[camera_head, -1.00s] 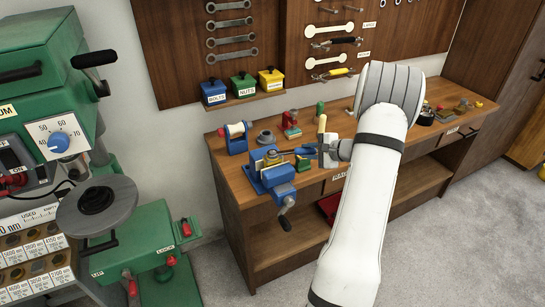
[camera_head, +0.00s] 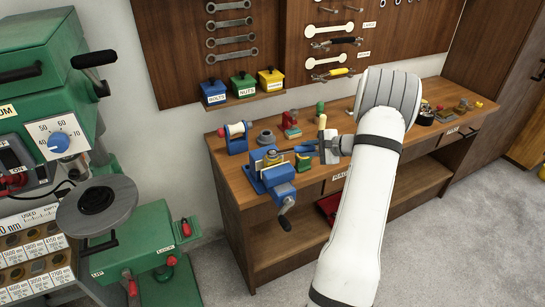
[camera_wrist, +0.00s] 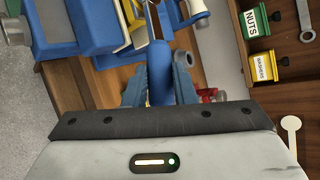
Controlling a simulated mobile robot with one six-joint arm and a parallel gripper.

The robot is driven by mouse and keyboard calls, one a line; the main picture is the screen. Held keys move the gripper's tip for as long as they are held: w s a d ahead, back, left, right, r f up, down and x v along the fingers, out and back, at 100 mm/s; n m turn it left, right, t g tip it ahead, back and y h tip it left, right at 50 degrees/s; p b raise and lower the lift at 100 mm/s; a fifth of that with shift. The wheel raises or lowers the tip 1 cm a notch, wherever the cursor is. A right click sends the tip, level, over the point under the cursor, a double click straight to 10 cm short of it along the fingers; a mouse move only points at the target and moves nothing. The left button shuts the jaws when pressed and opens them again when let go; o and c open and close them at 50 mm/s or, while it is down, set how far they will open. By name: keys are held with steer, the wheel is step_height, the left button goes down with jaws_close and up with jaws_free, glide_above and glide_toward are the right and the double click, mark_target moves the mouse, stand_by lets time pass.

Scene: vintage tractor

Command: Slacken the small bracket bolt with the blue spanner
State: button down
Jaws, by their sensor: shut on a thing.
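My gripper (camera_wrist: 160,85) is shut on the blue spanner (camera_wrist: 158,72), with one blue finger on each side of its handle. In the head view my gripper (camera_head: 326,148) is above the workbench, just right of the vice (camera_head: 278,178). Yellow and dark parts (camera_head: 271,155) sit at the vice's jaws. The small bracket bolt cannot be made out, nor whether the spanner touches it.
The wooden workbench (camera_head: 235,185) also bears a red-and-white spool stand (camera_head: 235,137), a grey round part (camera_head: 266,137) and a red tool (camera_head: 291,124) behind the vice. Blue, green and yellow bins (camera_head: 243,85) stand on a shelf above. A green machine (camera_head: 140,235) stands left.

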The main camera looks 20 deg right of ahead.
steer(key=shift+w+d+n+y, duration=0.15)
steer(key=shift+w+n+y, duration=0.25)
steer(key=shift+s+a+m+t+h, duration=0.2)
steer(key=shift+s+a+m+h, duration=0.1)
steer(key=shift+s+m+h, duration=0.25)
steer(key=shift+s+a+m+t+h, duration=0.2)
steer(key=shift+s+a+m+h, duration=0.1)
steer(key=shift+s+m+h, duration=0.25)
stand_by(1.2)
stand_by(0.4)
steer(key=c, duration=1.8)
jaws_free()
jaws_close()
steer(key=shift+s, duration=0.15)
